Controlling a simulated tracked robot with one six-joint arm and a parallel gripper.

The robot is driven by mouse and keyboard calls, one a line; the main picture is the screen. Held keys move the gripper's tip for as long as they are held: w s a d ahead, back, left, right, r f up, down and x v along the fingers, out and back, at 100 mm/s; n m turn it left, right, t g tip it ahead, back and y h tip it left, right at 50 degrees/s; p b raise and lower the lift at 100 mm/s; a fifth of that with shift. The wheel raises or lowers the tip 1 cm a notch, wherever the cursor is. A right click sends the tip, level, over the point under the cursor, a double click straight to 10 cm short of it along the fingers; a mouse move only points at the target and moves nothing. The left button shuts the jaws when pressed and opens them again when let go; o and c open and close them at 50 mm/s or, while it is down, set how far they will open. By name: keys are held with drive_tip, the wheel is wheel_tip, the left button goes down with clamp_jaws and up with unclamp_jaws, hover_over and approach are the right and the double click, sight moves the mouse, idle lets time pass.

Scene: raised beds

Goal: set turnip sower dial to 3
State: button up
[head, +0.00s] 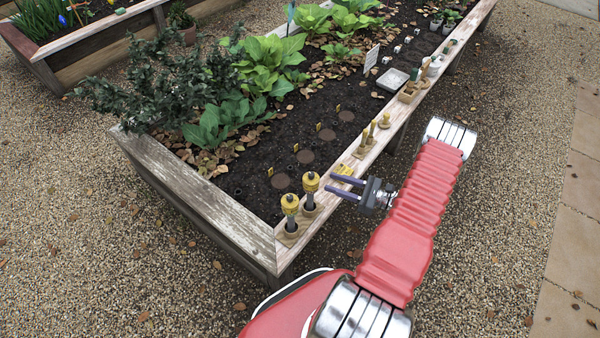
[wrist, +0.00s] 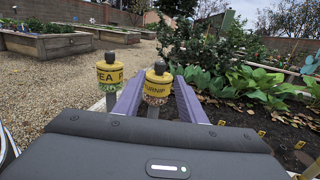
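The turnip sower (wrist: 157,86) has a yellow band lettered "TURNIP", a dark knob on top and a speckled lower band. It stands upright on the bed's near corner, and also shows in the head view (head: 310,184). The pea sower (wrist: 110,72), lettered "PEA", stands beside it, on the left in the wrist view and nearer in the head view (head: 290,206). My gripper (head: 329,184) is open, with its purple fingers pointing at the turnip sower. Their tips appear just short of it, one to each side. The dial setting is too small to read.
The sowers stand on the raised bed's wooden rim (head: 253,240). Wooden-handled tools (head: 366,138), a yellow item (head: 344,169) and a tray (head: 392,80) lie farther along. Soil with several brown discs (head: 305,156) is behind. The gravel in front is clear.

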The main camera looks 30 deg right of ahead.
sight(308, 174)
drive_tip(key=x, duration=1.3)
drive_tip(key=shift+w+a, duration=0.1)
drive_tip(key=shift+a, duration=0.1)
drive_tip(key=shift+c, duration=0.5)
